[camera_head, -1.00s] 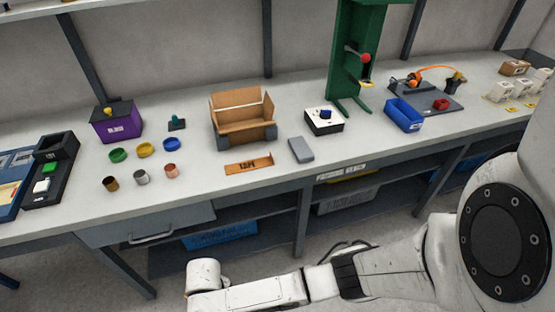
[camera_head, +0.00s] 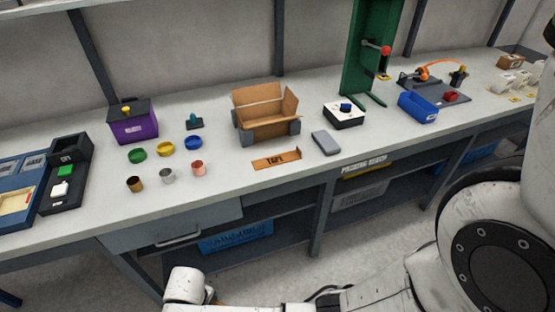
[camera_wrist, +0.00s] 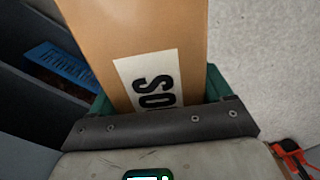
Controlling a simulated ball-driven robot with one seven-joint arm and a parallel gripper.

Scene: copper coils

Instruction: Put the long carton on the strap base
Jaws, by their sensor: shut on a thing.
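The long carton (camera_wrist: 135,35) is brown with a white label and black letters. It fills the upper middle of the wrist view, and its far end is cut off by the frame. My gripper (camera_wrist: 158,95) is shut on it, with green pads at both sides of the carton. In the head view the carton and gripper are out of sight. A dark grey plate with an orange curved strap, which looks like the strap base (camera_head: 432,92), lies on the bench at the back right, apart from the carton.
A blue bin (camera_head: 418,107) stands at that plate's front edge. White packs (camera_head: 512,82) stand to the right. Shelves with bins are under the bench.

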